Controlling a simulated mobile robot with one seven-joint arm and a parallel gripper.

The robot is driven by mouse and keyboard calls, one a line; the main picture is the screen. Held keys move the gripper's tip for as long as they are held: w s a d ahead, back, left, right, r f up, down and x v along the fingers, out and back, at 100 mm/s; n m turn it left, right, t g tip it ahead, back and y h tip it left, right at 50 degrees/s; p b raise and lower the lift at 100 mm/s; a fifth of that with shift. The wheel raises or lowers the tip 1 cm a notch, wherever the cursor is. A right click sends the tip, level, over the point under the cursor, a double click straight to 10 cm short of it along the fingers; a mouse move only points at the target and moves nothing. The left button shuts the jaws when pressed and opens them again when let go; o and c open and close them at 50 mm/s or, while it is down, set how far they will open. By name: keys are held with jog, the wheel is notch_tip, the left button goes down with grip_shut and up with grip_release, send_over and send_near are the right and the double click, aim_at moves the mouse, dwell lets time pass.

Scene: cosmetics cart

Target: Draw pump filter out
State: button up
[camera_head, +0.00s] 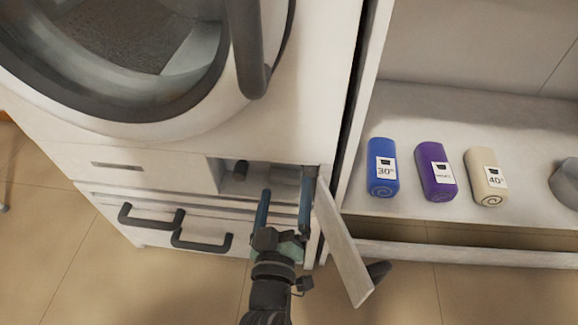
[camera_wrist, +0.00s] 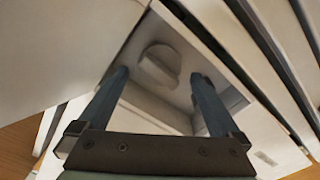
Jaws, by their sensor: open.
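The pump filter (camera_wrist: 160,64) shows in the wrist view as a pale round cap with a raised grip, set in the back of a small recess. My gripper (camera_head: 286,185) is open at the recess low on the front of the white washing machine (camera_head: 190,148). In the wrist view its two blue fingers (camera_wrist: 158,76) are spread, one on each side of the cap as seen, with a gap to it. Whether the tips touch anything cannot be told. The hatch door (camera_head: 343,245) hangs open to the right of my gripper.
Two dark handles (camera_head: 150,217) sit on the drawer front left of my gripper. A small dark piece (camera_head: 240,170) is in the recess.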

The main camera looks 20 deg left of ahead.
aim_at(289, 166)
jog(key=x, duration=0.7)
jog(key=shift+w, duration=0.25)
grip_shut()
